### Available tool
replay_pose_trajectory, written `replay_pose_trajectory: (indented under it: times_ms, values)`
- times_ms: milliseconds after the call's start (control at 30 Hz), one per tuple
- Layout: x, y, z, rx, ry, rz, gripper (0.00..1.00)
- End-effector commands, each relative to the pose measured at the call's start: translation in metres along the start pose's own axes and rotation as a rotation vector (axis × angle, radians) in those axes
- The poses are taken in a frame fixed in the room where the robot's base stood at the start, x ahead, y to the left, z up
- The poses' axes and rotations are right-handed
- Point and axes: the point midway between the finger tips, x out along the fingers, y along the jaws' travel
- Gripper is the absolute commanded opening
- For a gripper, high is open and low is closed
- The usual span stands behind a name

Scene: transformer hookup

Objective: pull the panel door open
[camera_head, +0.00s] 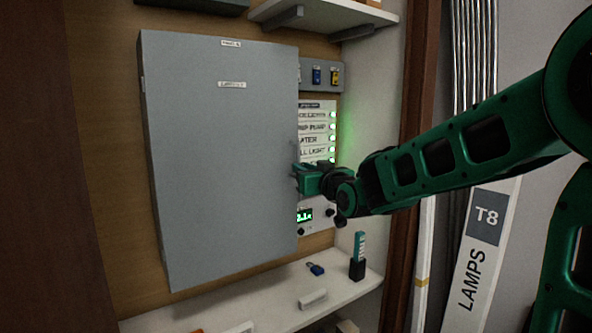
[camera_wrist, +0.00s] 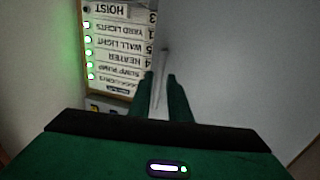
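The grey panel door (camera_head: 222,160) fills the left of the head view, upright, with two small white labels near its top. It also shows as a grey surface on the right of the wrist view (camera_wrist: 245,75). A pale upright handle (camera_wrist: 162,75) stands at its edge. My gripper (camera_head: 300,178) is at the door's right edge, about mid-height. In the wrist view its two dark green fingers (camera_wrist: 162,88) lie on either side of the handle, with no clear gap. I cannot tell whether the door is slightly ajar.
A labelled switch board (camera_head: 317,130) with green lights is right of the door. Below, a white shelf (camera_head: 265,298) holds a dark holder (camera_head: 357,270), a blue item (camera_head: 315,269) and a white block (camera_head: 313,299). A lamp box (camera_head: 478,255) and tubes stand at the right.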

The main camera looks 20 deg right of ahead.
Motion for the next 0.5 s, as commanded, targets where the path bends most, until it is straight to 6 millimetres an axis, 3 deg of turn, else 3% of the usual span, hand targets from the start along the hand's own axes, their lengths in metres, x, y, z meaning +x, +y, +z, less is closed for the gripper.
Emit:
replay_pose_trajectory:
  times_ms: [200, 500]
  values:
    - [0.032, 0.0, 0.001, 0.001, -0.001, 0.0, 0.17]
    - [0.047, 0.0, 0.001, 0.0, -0.001, 0.001, 0.17]
